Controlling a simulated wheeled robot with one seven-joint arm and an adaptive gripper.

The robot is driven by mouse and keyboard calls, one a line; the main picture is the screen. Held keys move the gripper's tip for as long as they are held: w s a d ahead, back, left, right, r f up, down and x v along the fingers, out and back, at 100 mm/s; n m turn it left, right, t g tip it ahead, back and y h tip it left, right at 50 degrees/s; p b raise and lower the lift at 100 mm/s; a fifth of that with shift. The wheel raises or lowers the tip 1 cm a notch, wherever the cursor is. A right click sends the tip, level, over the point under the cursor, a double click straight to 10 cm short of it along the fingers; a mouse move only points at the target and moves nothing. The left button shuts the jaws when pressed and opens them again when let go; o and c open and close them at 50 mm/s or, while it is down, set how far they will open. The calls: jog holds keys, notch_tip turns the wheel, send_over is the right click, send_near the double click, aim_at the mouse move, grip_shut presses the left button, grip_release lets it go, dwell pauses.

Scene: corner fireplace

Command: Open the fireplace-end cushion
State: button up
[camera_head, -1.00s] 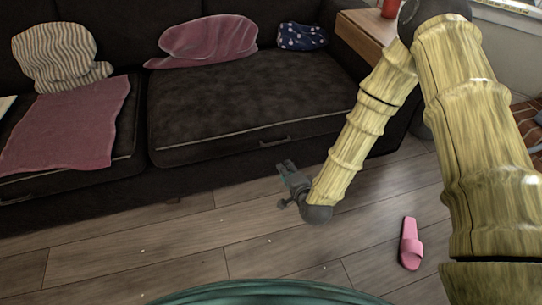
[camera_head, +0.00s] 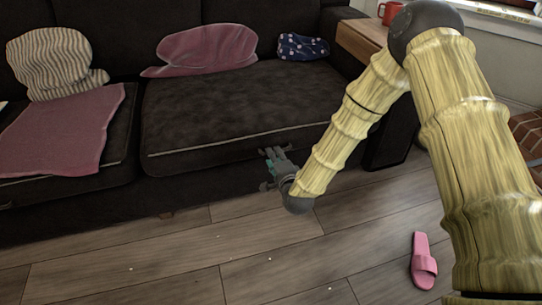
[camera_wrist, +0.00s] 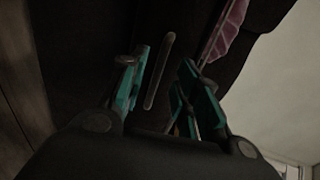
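The fireplace-end cushion (camera_head: 235,105) is the dark right-hand seat of the sofa, with a pale piping line along its front edge. It lies flat and closed. My gripper (camera_head: 273,154) is at its front face, where the handle is mostly hidden by the fingers. In the wrist view the dark bar handle (camera_wrist: 159,72) lies between the two teal fingers of my gripper (camera_wrist: 162,75). The fingers are open, with a gap on each side of the bar. I cannot tell whether the fingertips reach past it.
A pink pillow (camera_head: 205,50) and a navy dotted pillow (camera_head: 302,47) rest at the cushion's back. A wooden side table (camera_head: 362,35) with a red mug (camera_head: 389,13) stands right. A pink slipper (camera_head: 423,262) lies on the floor. Brick (camera_head: 527,135) shows at far right.

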jog(key=shift+b+x, duration=0.7)
jog(key=shift+x, duration=1.5)
grip_shut()
